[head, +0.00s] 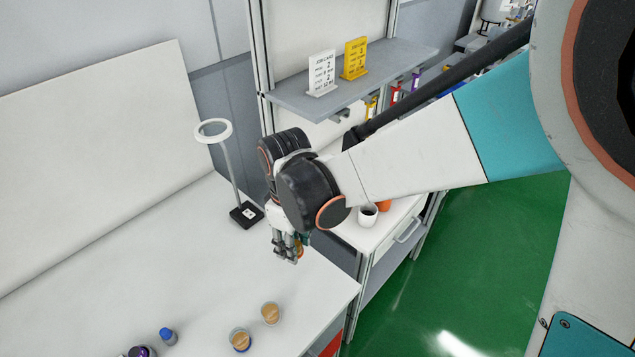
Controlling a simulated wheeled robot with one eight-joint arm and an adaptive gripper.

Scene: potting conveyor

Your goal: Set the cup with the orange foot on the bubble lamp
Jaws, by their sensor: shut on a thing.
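My gripper (286,251) points down over the white bench, right of the lamp's base. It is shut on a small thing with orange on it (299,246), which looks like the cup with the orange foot. The fingers hide most of it, and I cannot tell whether it touches the bench. A lamp with a white ring head (213,131) stands on a thin pole with a dark square base (247,215). It is the only lamp that I see; I cannot tell whether it is the bubble lamp.
Two tan-filled cups (270,313) (241,340) stand near the bench's front edge, the left one with blue low down. A blue-capped bottle (168,336) is left of them. A grey shelf (350,85) holds two cards. A white cup (368,215) stands on the side cabinet.

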